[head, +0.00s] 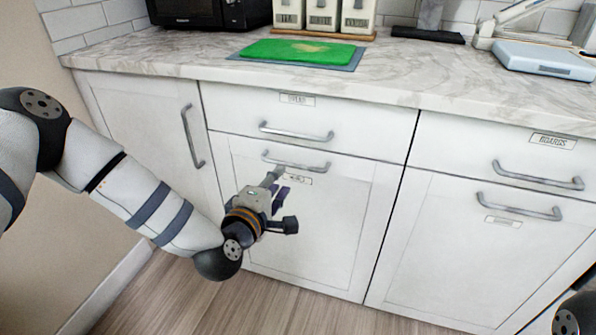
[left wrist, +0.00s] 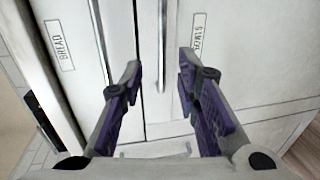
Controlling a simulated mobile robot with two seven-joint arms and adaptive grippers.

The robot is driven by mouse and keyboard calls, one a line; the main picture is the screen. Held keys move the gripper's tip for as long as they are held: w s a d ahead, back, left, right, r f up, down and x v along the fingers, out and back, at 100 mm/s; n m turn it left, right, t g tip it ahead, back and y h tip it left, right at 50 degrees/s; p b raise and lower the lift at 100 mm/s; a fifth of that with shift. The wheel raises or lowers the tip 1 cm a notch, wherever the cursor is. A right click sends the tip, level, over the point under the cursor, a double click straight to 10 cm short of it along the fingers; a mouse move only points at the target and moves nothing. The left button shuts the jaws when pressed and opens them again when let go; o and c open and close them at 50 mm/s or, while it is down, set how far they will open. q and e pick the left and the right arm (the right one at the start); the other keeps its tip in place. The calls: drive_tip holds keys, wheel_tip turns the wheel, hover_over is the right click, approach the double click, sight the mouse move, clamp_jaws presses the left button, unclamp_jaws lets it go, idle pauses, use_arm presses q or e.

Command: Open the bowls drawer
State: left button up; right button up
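The bowls drawer (head: 345,215) is the tall white front under the bread drawer, and it looks shut. Its label reads BOWLS in the left wrist view (left wrist: 198,36). Its grey bar handle (head: 297,162) runs across the top of the front, just above the label. In the left wrist view the handle (left wrist: 162,45) shows as an upright bar in the gap between my fingertips, ahead of them. My left gripper (left wrist: 158,62) is open and empty, its purple-padded fingers spread. In the head view the left gripper (head: 277,180) is just below the handle. My right gripper is out of view.
The bread drawer (head: 370,130) with its own handle (head: 297,133) sits directly above. A tall door (head: 140,130) is on the left. The boards drawer (head: 460,145) is on the right. A green cutting board (head: 300,51) lies on the marble counter. The wooden floor in front is clear.

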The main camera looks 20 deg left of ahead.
sight(292, 166)
use_arm(q)
drive_tip(key=w, duration=0.3)
drive_tip(key=w+f+b, duration=0.1)
drive_tip(key=w, duration=0.2)
drive_tip(key=w+f, duration=0.1)
drive_tip(key=w, duration=0.2)
drive_tip(key=shift+w+d+f, duration=0.1)
drive_tip(key=shift+w+d, duration=0.1)
drive_tip(key=shift+w, duration=0.15)
clamp_jaws()
